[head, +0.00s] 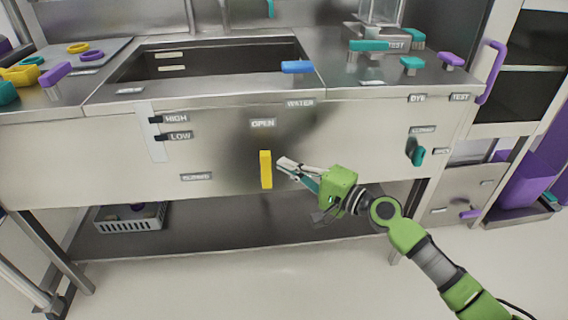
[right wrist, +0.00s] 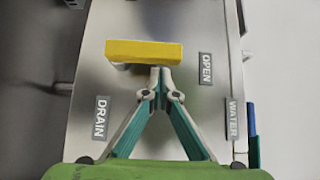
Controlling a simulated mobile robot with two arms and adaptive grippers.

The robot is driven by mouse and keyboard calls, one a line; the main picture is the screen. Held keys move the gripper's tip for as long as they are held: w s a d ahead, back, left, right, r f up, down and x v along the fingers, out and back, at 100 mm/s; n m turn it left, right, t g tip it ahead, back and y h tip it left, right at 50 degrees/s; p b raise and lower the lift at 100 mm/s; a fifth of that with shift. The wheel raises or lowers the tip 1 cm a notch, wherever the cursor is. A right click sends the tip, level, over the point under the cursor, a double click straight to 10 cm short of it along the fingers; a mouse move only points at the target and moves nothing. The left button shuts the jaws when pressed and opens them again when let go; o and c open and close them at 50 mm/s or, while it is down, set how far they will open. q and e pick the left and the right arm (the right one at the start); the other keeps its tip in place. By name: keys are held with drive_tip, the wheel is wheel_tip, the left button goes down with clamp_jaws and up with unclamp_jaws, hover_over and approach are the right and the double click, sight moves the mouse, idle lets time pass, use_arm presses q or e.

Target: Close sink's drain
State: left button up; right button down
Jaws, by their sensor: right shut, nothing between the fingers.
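The yellow drain handle (head: 265,169) stands vertical on the sink's front panel, below the OPEN label (head: 262,123). A CLOSED label (head: 196,177) is to its left. My right gripper (head: 282,163) is just right of the handle, its fingers shut and empty, pointing at it. In the right wrist view the handle (right wrist: 144,51) lies across the picture just beyond the shut fingertips (right wrist: 160,72); whether they touch it I cannot tell. The DRAIN label (right wrist: 101,118) shows there too. The sink basin (head: 215,62) is above. My left gripper is out of view.
A blue handle (head: 297,67) sits on the sink's front rim by the WATER label. A teal handle (head: 417,156) is on the panel at right. A grey basket (head: 131,217) stands on the lower shelf.

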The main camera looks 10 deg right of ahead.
drive_tip(key=shift+a, duration=0.5)
